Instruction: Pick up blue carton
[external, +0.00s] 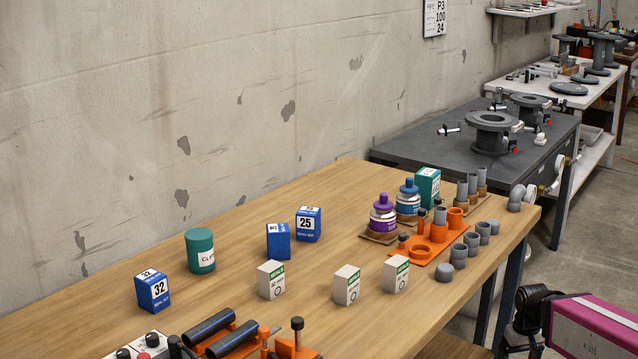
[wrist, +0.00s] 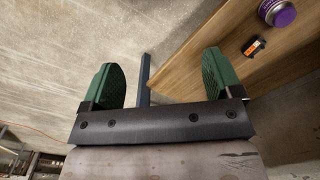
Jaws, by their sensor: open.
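Three blue cartons stand on the wooden table in the external view. One blue carton (external: 153,290) marked 32 is at the left, a second blue carton (external: 278,241) is in the middle, and a third blue carton (external: 308,224) marked 25 is just behind it to the right. The task does not say which one is meant. My gripper (wrist: 160,82) shows in the wrist view with its two green fingers wide apart and nothing between them. It is beside the table edge, over the floor, away from the cartons. No blue carton shows in the wrist view.
A green canister (external: 200,250) stands between the left and middle blue cartons. Three white cartons (external: 271,280) stand nearer the front edge. Black pipes (external: 207,328) lie at the front left.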

